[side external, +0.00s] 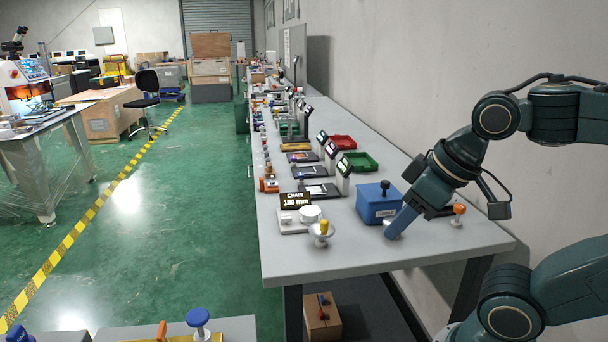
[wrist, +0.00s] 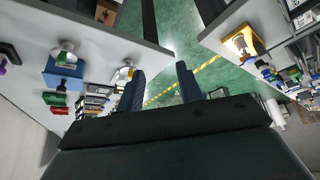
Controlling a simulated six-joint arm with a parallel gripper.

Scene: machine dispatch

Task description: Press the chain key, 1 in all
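The chain station is a small white plate (side external: 291,227) with a dark sign (side external: 295,199) reading "CHAIN 100 mm" and a round white key (side external: 310,213) on top. It stands near the left edge of the grey bench. My gripper (side external: 396,230) is to its right, fingers pointing down and left, beside a blue box and apart from the key. In the wrist view my gripper (wrist: 160,68) shows two blue fingers spread apart with nothing between them. I cannot make out the chain key in the wrist view; the left finger may hide it.
A yellow-knobbed white dish (side external: 321,233) stands just in front of the key. The blue box (side external: 378,203) with a black knob and an orange-knobbed lever (side external: 458,213) are near my gripper. Trays and stands line the bench behind. Bare bench lies between dish and gripper.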

